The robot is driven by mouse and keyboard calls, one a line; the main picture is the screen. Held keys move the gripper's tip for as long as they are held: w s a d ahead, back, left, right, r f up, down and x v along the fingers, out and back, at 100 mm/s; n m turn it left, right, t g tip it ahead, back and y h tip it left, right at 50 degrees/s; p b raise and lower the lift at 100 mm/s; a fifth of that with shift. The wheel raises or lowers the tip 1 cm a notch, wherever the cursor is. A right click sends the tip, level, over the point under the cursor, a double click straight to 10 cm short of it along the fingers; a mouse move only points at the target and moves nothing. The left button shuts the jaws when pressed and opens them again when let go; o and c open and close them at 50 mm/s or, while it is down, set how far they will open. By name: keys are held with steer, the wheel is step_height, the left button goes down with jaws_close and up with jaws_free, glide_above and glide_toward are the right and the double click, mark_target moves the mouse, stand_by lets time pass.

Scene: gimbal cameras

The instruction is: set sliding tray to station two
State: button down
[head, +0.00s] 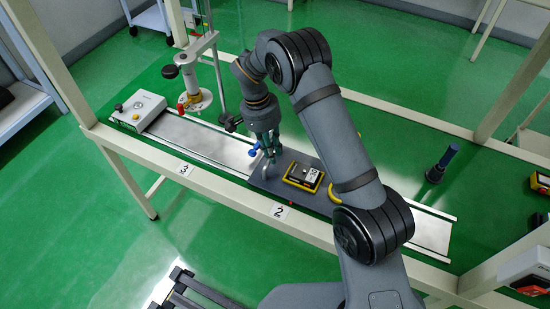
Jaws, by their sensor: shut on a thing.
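The sliding tray (263,184) is a dark flat plate on the pale metal rail track (200,139). It lies behind the label "2" (279,212) on the front beam and extends to the right of it, where my arm hides its right part. A yellow-edged device (303,177) rests on the tray. My gripper (268,160) points down at the tray's left end and is shut on what looks like its small upright handle. A blue part (255,149) shows beside the fingers. The exact contact is too small to make out.
The label "3" (186,169) is farther left on the beam. A white control box (139,110) sits at the track's left end, with a stand (198,97) behind the track. A dark cylinder (441,164) stands behind the right part. The track between box and tray is bare.

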steer(key=shift+w+a, duration=0.6)
steer(key=shift+a, duration=0.3)
steer(key=c, duration=1.7)
jaws_free()
steer(key=shift+d, duration=0.1)
steer(key=shift+o, duration=0.4)
steer(key=shift+s, duration=0.1)
step_height(320, 180, up, 12)
steer(key=w+a, duration=0.1)
steer(key=a, duration=0.1)
steer(key=shift+a+f, duration=0.1)
steer(key=f, duration=0.4)
steer(key=d+f, duration=0.1)
steer(key=f, duration=0.3)
steer(key=s+d+f, duration=0.1)
steer(key=f, duration=0.2)
steer(key=shift+d+f, duration=0.15)
steer(key=shift+f, duration=0.25)
steer(key=shift+s+d, duration=0.1)
